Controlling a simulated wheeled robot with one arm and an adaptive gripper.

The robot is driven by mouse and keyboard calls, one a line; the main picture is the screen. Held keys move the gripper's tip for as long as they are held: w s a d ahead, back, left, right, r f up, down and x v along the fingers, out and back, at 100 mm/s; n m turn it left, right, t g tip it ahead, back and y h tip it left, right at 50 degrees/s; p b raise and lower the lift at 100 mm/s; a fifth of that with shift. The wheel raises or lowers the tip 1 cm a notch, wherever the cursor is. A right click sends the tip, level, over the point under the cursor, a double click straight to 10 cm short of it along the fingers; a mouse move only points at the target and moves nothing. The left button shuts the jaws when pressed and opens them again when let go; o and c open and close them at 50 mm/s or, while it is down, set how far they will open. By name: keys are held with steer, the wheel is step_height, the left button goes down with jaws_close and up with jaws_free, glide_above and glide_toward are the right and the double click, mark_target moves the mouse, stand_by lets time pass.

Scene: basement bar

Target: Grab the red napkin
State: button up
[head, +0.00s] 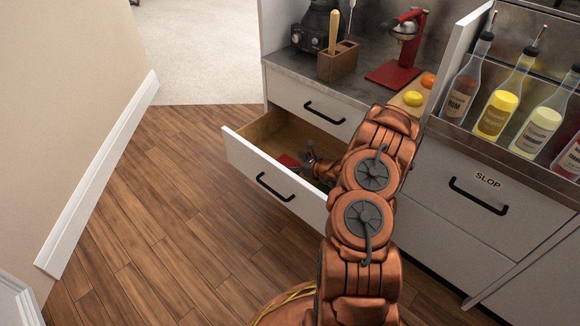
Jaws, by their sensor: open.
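The red napkin (287,160) lies inside the open drawer (255,136), towards its front. Only a small red patch of it shows; the drawer front and my gripper hide the rest. My gripper (303,158) reaches down into the drawer, right beside the napkin at its right edge. Its fingers are open. I cannot tell whether they touch the napkin. My copper-coloured arm covers the right part of the drawer.
The drawer front (270,180) and its black handle stick out over the wood floor. Above is a counter (300,72) with a wooden holder (338,63), a red press (398,62), fruit and several bottles. Open floor (150,200) lies to the left.

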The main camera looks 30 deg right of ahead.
mark_target(286, 160)
steer(key=shift+b+x, duration=0.5)
steer(key=shift+x, duration=1.05)
steer(key=c, duration=0.8)
